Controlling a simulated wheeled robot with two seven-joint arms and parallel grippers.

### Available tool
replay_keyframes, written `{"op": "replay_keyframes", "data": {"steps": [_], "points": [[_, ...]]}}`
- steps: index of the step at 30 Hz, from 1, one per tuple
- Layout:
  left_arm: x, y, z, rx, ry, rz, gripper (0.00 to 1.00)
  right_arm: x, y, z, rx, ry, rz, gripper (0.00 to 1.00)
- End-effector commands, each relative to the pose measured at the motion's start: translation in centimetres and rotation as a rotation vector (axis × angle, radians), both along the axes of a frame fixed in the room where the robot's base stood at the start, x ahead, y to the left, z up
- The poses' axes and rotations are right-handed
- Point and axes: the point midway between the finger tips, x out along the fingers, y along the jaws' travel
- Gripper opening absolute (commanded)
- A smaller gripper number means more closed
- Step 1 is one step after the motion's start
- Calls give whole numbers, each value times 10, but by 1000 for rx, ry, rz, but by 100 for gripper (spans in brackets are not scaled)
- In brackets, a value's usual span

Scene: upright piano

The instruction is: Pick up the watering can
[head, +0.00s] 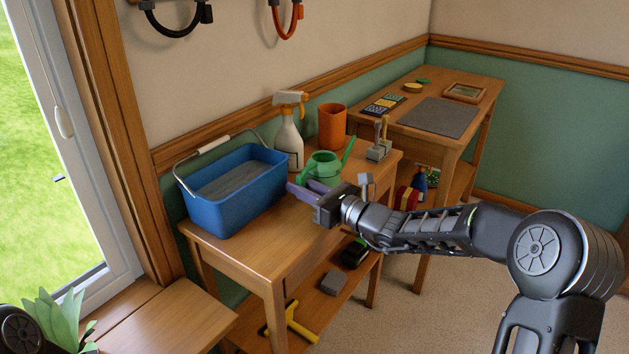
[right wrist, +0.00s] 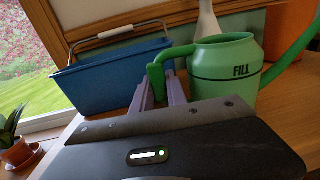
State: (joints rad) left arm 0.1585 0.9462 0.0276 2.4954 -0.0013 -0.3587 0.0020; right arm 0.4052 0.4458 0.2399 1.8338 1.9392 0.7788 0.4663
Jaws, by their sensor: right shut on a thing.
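The green watering can (head: 325,172) stands on the wooden table, between the blue tub and my right arm. In the right wrist view the can (right wrist: 228,66) shows the word FILL, a dark line round its body and a spout to the right. My right gripper (head: 303,190) is at the can's handle on its near left side. In the right wrist view the purple fingers (right wrist: 162,86) are shut on the green handle (right wrist: 157,76), partly hiding it. The can looks upright, and I cannot tell whether its base is off the table. My left gripper is not in view.
A blue tub (head: 232,203) stands left of the can. A white spray bottle (head: 289,140) and an orange pot (head: 332,127) stand behind it. A second table (head: 478,92) is at the back right. The table's front left area is clear.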

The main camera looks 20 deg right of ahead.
Motion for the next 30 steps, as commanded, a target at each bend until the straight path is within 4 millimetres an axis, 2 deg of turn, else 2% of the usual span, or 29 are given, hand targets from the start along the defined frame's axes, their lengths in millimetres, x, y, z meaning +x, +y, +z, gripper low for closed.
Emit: {"op": "replay_keyframes", "data": {"steps": [5,18,22,30], "points": [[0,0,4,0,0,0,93,0,0,13,0,-5,1,0],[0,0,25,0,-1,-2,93,0,1,91,-2,-6,2,0],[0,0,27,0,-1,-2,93,0,0,101,-1,-4,1,0],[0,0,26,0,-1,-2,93,0,0,101,-1,-3,1,0]]}}
